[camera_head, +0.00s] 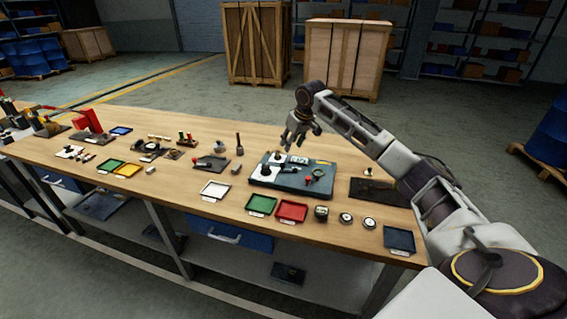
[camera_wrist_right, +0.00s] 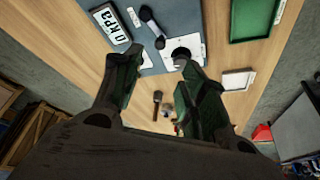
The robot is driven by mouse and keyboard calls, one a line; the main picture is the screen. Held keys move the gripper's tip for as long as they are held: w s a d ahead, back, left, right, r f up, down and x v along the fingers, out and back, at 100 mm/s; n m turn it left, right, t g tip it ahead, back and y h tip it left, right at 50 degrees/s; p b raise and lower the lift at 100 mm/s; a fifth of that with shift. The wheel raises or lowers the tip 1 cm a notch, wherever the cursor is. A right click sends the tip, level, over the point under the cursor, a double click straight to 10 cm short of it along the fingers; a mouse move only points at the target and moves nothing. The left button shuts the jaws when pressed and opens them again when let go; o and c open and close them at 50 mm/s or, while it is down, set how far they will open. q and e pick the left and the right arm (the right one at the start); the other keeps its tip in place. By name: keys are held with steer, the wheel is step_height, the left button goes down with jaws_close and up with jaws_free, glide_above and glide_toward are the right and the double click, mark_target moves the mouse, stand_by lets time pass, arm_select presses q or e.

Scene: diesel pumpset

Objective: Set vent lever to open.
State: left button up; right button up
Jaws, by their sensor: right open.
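A dark blue-grey panel (camera_head: 290,187) lies on the wooden workbench, and it also shows in the right wrist view (camera_wrist_right: 178,15). It carries a white plate with a black knob (camera_wrist_right: 181,53), a "0 kPa" display (camera_wrist_right: 110,24) and a black lever (camera_wrist_right: 153,27) with rounded ends. A small red-topped part (camera_head: 308,180) sits near its front. I cannot tell which part is the vent lever, or its setting. My right gripper (camera_head: 299,138) is above the panel's back edge, its fingers (camera_wrist_right: 158,62) apart and empty. My left gripper is out of view.
Green (camera_head: 262,204) and red (camera_head: 291,211) trays and a white tray (camera_head: 214,190) stand in front of the panel. Small round gauges (camera_head: 346,218) and a dark blue tray (camera_head: 399,239) lie to the right. Tools and parts fill the bench's left side.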

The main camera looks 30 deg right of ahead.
mark_target(283, 164)
steer(key=x, duration=1.1)
steer(key=shift+f, duration=0.3)
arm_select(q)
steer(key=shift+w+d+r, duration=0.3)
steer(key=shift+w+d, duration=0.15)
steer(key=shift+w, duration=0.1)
arm_select(e)
steer(key=shift+x, duration=1)
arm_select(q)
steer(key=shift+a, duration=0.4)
arm_select(e)
jaws_close()
